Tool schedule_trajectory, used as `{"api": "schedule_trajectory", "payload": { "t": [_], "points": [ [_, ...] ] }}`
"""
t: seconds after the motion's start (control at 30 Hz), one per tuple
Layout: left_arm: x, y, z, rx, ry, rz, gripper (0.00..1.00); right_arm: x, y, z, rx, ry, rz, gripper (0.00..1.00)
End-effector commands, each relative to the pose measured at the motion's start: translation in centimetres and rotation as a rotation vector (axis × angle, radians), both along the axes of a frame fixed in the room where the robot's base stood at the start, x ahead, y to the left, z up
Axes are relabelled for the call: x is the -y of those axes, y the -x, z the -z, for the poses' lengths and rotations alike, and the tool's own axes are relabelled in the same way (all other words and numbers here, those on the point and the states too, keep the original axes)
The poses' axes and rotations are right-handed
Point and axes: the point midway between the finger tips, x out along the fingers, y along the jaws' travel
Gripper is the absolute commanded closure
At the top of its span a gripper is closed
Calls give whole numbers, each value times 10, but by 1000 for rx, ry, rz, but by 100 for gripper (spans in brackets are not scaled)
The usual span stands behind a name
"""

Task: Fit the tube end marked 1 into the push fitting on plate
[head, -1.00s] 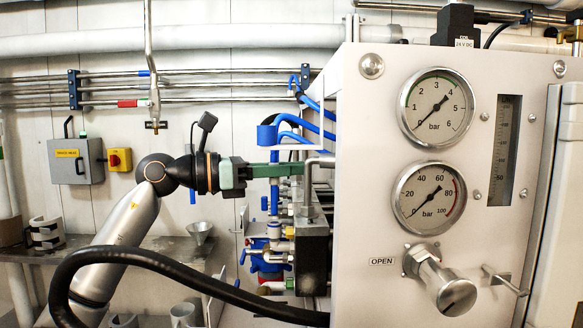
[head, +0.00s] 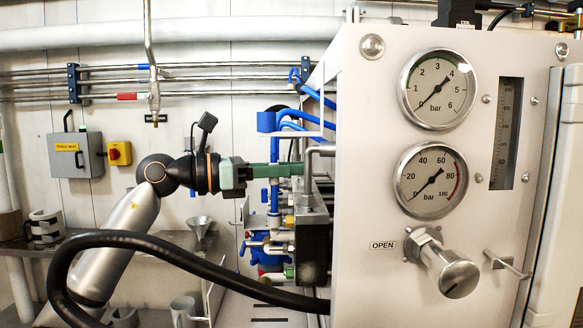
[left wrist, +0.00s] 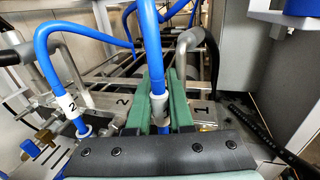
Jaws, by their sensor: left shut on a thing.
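My left gripper (head: 297,169) reaches in from the left behind the white gauge panel. In the left wrist view its green fingers (left wrist: 160,97) are shut on a blue tube (left wrist: 150,45) with a white sleeve near its end. I cannot read a number on this sleeve. The metal plate (left wrist: 110,104) carries the marks 2 and 1; the mark 1 lies just right of the fingers. The fingers hide the tube's lower end and any fitting under it, so I cannot tell whether they touch. My right gripper is not in view.
A second blue tube (left wrist: 45,55), with a sleeve marked 2, stands at the plate's left. A bent metal pipe (left wrist: 187,52) rises close right of the fingers. The gauge panel (head: 365,260) blocks the right side. A black hose (head: 160,243) crosses in front.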

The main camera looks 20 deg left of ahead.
Motion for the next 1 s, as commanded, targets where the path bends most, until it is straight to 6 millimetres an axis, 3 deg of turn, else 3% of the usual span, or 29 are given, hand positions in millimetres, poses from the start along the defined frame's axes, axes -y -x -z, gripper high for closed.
{"api": "schedule_trajectory", "payload": {
  "t": [0.6,0.63,0.9,1.0],
  "points": [
    [0,0,18,-4,-2,1,100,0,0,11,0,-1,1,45],
    [0,0,17,-4,-2,1,78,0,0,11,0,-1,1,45],
    [1,0,17,-4,-3,4,48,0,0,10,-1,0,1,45],
    [2,1,17,-5,-4,7,46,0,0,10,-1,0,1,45]
  ]
}}
